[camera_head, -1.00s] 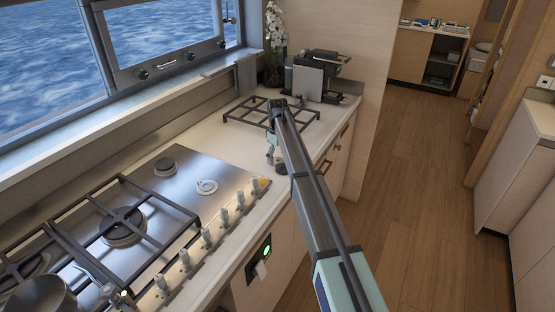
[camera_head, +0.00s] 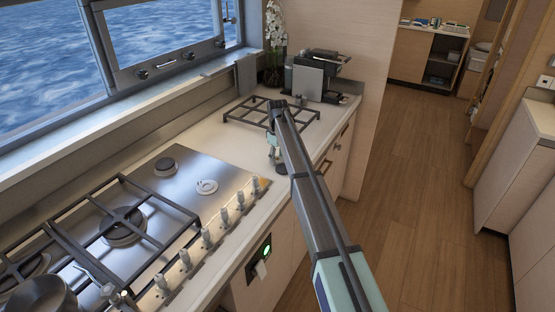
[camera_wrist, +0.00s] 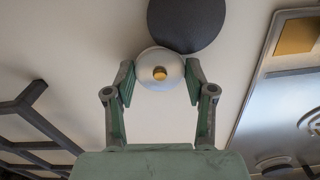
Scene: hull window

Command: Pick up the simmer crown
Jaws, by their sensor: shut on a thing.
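The simmer crown, a round silver piece with a brass-coloured centre (camera_wrist: 160,72), sits between my fingers in the wrist view. My gripper (camera_wrist: 159,80) is shut on it, with one green finger against each side. In the head view my gripper (camera_head: 274,158) is low over the pale worktop, between the hob and the loose pan grate. My arm hides most of the crown there. A dark round disc (camera_wrist: 186,20) lies right beside the crown, partly behind its edge in the wrist view.
The steel hob (camera_head: 190,195) is to the left, with an uncapped burner (camera_head: 206,187), a capped burner (camera_head: 166,167) and a grate in place. A loose grate (camera_head: 250,112) lies on the worktop behind. An orchid (camera_head: 274,50) and a dark appliance (camera_head: 322,75) stand farther back.

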